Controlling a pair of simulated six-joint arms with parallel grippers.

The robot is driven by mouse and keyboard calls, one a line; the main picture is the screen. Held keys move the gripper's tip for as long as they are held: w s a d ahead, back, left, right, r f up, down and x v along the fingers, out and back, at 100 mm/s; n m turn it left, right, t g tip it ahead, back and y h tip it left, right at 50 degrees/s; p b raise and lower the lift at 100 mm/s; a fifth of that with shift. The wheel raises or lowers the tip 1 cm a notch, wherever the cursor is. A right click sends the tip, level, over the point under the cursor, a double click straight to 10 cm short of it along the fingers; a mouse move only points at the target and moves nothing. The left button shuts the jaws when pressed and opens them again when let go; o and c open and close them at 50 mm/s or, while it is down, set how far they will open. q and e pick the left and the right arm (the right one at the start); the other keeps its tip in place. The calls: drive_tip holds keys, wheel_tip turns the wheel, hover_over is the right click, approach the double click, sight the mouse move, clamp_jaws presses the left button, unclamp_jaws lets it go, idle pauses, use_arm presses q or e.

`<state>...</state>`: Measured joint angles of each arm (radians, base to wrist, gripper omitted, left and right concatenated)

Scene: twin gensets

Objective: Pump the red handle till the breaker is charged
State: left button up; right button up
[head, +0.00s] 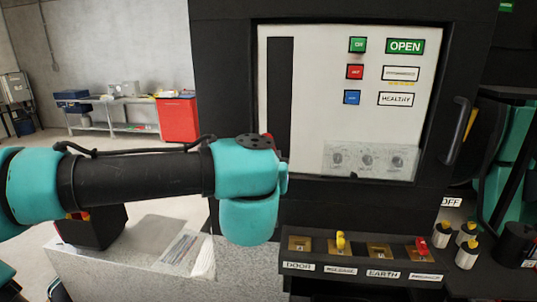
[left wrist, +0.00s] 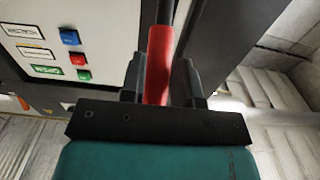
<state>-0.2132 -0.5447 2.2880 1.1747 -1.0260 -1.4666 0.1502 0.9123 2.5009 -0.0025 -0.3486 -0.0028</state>
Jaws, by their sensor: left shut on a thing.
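The red handle (left wrist: 158,62) is a red grip on a dark rod, seen in the left wrist view. My left gripper (left wrist: 164,72) is shut on the red grip, with a dark finger on each side of it. In the head view my teal wrist hides the gripper and nearly all of the handle. The breaker panel (head: 315,95) is pale, with a dark vertical slot (head: 280,75) at its left. Its labels read OPEN (head: 404,47) and HEALTHY (head: 397,99); the middle label (head: 400,73) is too small to read surely. My right gripper is not in view.
Green, red and blue buttons (head: 355,72) sit beside the labels. A clear cover (head: 368,160) lies over round controls below. A key shelf (head: 365,262) juts out beneath the panel, holding yellow and red keys. A black door handle (head: 457,132) stands at the right.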

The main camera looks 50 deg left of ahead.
use_arm(q)
drive_tip(key=w+a+r, duration=0.1)
drive_tip(key=r, duration=0.2)
drive_tip(key=w+a+r, duration=0.1)
drive_tip(key=r, duration=0.1)
drive_tip(key=shift+w+a, duration=0.3)
drive_tip(key=w+a+r, duration=0.3)
drive_tip(key=shift+w+r, duration=0.1)
drive_tip(key=w+a, duration=0.1)
drive_tip(key=w+a+r, duration=0.1)
drive_tip(key=w, duration=0.1)
drive_tip(key=shift+a+r, duration=0.25)
drive_tip(key=shift+a, duration=0.15)
drive_tip(key=shift+s, duration=0.1)
